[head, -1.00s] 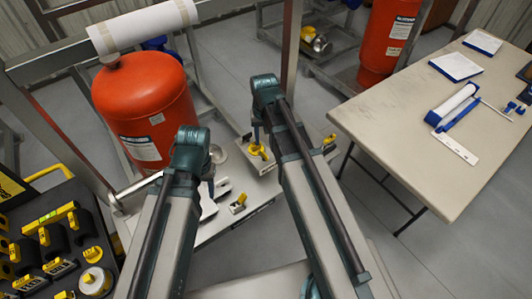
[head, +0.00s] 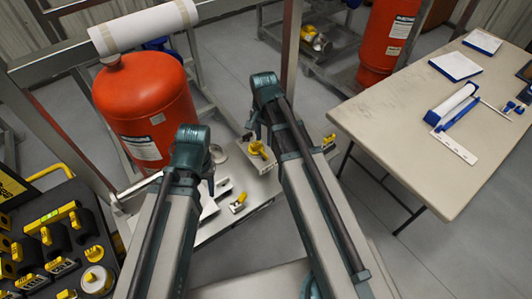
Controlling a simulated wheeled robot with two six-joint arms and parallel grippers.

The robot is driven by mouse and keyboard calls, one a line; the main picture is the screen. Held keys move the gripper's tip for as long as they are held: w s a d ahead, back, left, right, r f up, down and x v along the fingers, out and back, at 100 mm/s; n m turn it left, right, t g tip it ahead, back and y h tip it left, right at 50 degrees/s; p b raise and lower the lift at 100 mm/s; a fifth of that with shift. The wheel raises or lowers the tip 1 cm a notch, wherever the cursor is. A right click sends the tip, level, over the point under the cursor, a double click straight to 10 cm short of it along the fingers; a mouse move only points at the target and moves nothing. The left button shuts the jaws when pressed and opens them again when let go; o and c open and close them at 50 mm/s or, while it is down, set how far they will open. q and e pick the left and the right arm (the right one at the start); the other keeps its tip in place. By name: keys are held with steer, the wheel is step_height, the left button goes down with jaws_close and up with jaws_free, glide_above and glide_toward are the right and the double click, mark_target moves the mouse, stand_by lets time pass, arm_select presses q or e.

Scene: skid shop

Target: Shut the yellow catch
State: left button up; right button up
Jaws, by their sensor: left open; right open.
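Several yellow parts sit on the low grey skid deck (head: 232,225). One is a yellow valve-like piece (head: 257,149) on a grey block just below my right wrist. A small yellow-tipped fitting (head: 238,203) lies nearer, between my two arms. Another yellow piece (head: 328,141) sits right of my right forearm. I cannot tell which of these is the catch, or whether it is open. My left gripper (head: 210,188) hangs over the deck, mostly hidden behind its forearm. My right gripper (head: 254,129) hangs above the yellow valve-like piece, small and partly hidden. Neither visibly holds anything.
A red tank (head: 145,105) stands on the skid behind my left arm, with a white roll (head: 143,25) on the frame above. A tool case (head: 45,235) with yellow fittings is at left. A beige table (head: 415,130) stands at right. Grey floor between is clear.

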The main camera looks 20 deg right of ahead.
steer(key=shift+r+m, duration=0.25)
steer(key=shift+m, duration=0.65)
arm_select(q)
steer(key=shift+r+p, duration=0.4)
arm_select(e)
steer(key=shift+r+m, duration=0.2)
steer(key=shift+m, duration=1)
